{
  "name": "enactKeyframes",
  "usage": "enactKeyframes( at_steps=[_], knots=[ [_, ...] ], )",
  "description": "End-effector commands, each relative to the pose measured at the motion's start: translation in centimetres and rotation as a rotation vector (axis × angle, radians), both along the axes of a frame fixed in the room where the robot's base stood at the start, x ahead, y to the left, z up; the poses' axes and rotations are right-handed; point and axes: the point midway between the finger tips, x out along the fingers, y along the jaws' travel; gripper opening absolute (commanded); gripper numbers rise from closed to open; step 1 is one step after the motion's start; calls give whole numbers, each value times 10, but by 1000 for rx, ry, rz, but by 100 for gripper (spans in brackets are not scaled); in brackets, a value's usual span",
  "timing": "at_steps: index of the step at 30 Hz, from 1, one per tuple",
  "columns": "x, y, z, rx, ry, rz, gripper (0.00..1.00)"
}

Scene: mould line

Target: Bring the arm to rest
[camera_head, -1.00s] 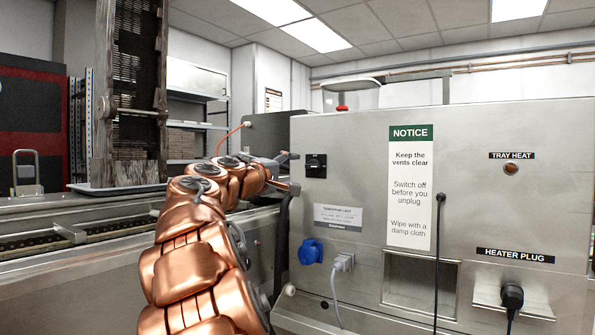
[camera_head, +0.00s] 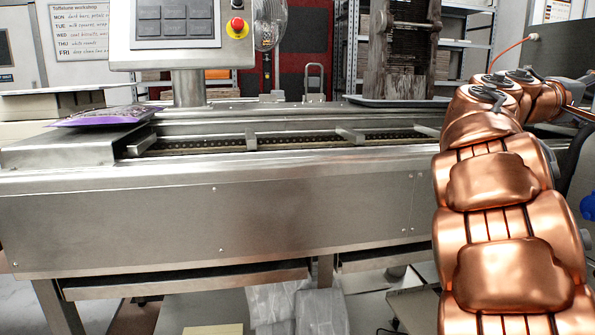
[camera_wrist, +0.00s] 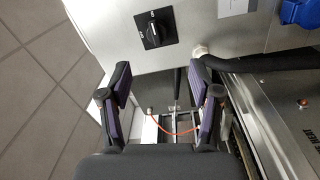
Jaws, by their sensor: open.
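My copper-coloured arm (camera_head: 500,190) rises at the right of the head view and bends away to the right at its top. In the wrist view my gripper (camera_wrist: 160,85) is open, with its two dark, purple-lined fingers apart and nothing between them. Past the fingertips is a grey metal panel with a black rotary switch (camera_wrist: 153,30). In the head view the fingers cannot be made out clearly at the right edge.
A steel conveyor line (camera_head: 230,205) crosses the head view. A purple packet (camera_head: 105,116) lies on its left end, near a control panel with a red emergency button (camera_head: 237,27). In the wrist view a black hose (camera_wrist: 265,63) runs beside the right finger.

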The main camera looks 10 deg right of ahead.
Motion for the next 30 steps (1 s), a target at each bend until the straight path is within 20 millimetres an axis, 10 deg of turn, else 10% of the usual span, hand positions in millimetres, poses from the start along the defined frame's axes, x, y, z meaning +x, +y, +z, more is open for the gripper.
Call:
enactKeyframes(
  at_steps=[14, 30],
  knots=[
    [-35, 76, -54, 491, -60, 39, 63],
    [-114, 268, -138, 1150, 41, 65, 63]
  ],
)
